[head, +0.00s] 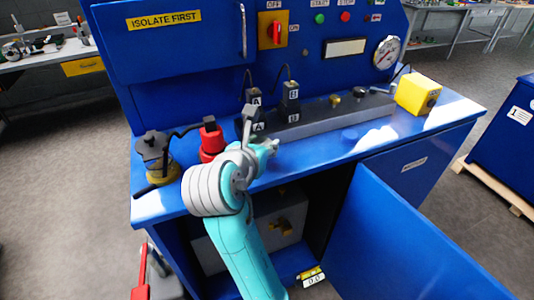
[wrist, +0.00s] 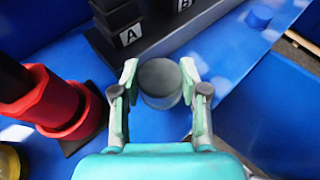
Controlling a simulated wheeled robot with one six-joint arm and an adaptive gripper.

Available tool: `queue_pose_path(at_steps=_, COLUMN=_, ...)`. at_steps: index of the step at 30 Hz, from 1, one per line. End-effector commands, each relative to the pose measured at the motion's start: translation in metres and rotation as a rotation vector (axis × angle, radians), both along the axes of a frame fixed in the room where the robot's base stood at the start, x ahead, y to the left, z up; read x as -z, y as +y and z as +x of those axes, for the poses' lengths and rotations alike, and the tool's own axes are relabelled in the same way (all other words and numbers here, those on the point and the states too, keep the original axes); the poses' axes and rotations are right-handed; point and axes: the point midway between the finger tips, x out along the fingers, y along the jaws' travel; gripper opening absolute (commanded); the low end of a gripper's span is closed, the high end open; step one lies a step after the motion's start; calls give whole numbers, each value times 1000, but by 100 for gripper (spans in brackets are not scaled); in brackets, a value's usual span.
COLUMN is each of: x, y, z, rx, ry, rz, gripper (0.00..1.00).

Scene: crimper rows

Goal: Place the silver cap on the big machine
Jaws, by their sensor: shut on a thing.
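My gripper (wrist: 159,88) is shut on the silver cap (wrist: 160,80), a grey round piece between the two finger pads in the wrist view. In the head view my gripper (head: 268,147) is over the blue worktop of the big machine (head: 310,150), in front of the block marked A. The cap is mostly hidden there by my gripper. I cannot tell whether the cap touches the worktop. A dark rail (head: 335,116) on the machine carries a brass fitting (head: 334,100) and a black fitting (head: 359,91).
A red fitting (head: 210,141) and a black-topped brass piece (head: 156,153) stand left of my gripper. Blocks A (head: 253,97) and B (head: 290,92) rise behind it. A yellow box (head: 417,93) is at the right. A low blue disc (head: 349,134) sits on the worktop.

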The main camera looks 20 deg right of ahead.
Motion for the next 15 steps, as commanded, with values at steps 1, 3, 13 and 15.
queue_pose_path(at_steps=1, x=3, y=0, z=0, rx=0, ry=0, rz=0, gripper=30)
queue_pose_path(at_steps=3, x=6, y=0, z=0, rx=0, ry=-1, rz=-1, gripper=30)
queue_pose_path(at_steps=13, x=42, y=0, z=0, rx=1, ry=1, rz=-1, gripper=30)
queue_pose_path(at_steps=15, x=43, y=0, z=0, rx=0, ry=-1, rz=-1, gripper=30)
